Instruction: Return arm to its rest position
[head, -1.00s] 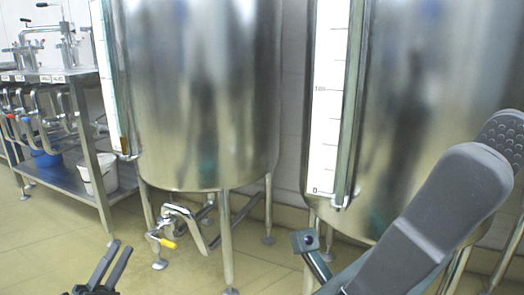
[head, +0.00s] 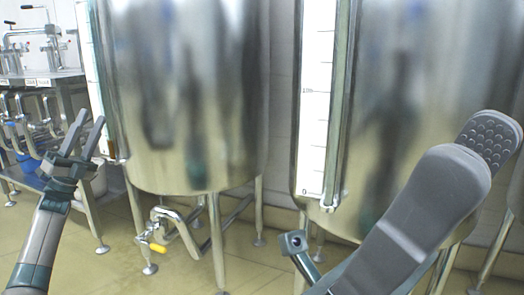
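My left gripper (head: 91,118) is raised at the left of the head view, with its two dark fingers pointing up and a gap between them. It holds nothing that I can see. It shows in front of the metal shelf rack and the left steel tank (head: 190,90). My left forearm runs down to the bottom left edge.
The tanks stand on metal legs, and a valve with a yellow handle (head: 157,248) is under the left one. A metal rack (head: 98,215) with equipment stands at the far left. Tan floor (head: 120,270) is open between the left arm and the tank legs.

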